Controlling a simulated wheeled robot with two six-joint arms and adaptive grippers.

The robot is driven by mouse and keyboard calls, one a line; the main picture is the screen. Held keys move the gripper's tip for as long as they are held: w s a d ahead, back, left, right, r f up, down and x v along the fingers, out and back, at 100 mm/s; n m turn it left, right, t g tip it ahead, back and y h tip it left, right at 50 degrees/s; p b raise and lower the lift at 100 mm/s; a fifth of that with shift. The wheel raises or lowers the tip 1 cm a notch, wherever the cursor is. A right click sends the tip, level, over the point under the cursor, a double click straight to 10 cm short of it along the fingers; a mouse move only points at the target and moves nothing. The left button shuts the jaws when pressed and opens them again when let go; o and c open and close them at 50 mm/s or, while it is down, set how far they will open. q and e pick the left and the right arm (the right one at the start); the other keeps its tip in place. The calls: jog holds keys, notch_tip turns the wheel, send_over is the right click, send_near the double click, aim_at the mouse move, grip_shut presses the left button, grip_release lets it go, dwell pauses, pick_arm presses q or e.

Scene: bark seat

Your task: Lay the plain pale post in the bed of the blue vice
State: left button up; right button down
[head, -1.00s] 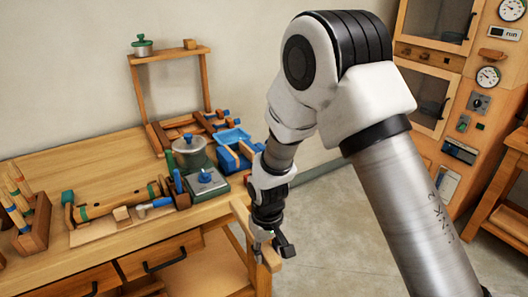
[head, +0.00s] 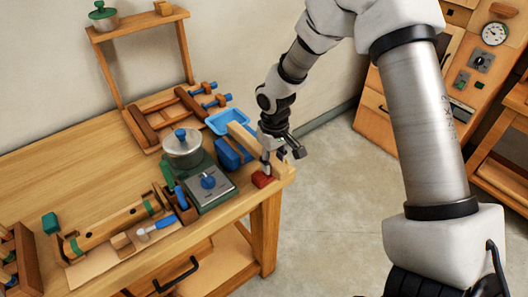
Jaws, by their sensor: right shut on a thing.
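My right gripper (head: 279,160) is shut on the plain pale post (head: 242,136), near its closer end. The post points away toward the back left and lies over or just above the blue vice (head: 229,154). I cannot tell whether the post touches the vice bed, because the post and gripper hide part of it. The vice stands near the right end of the workbench. My left gripper is not in view.
A red block (head: 262,179) lies at the bench corner below my gripper. A blue tray (head: 228,121) sits behind the vice. Open floor lies right of the bench (head: 60,170).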

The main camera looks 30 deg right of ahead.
jog(key=w, duration=0.4)
jog(key=shift+w+d+f+p, duration=0.1)
jog(key=shift+d+f+p, duration=0.15)
jog(key=shift+p, duration=0.05)
jog(key=shift+f, duration=0.35)
jog(key=shift+s+f+p, duration=0.2)
jog(key=shift+f+p, duration=0.5)
jog(key=shift+f, duration=0.35)
jog(key=shift+w+f, duration=0.25)
jog(key=shift+f, duration=0.15)
jog(key=shift+s+f, duration=0.15)
jog(key=shift+f, duration=0.15)
jog(key=shift+f+b, duration=0.25)
jog(key=shift+b, duration=0.05)
jog(key=c, duration=0.7)
grip_release()
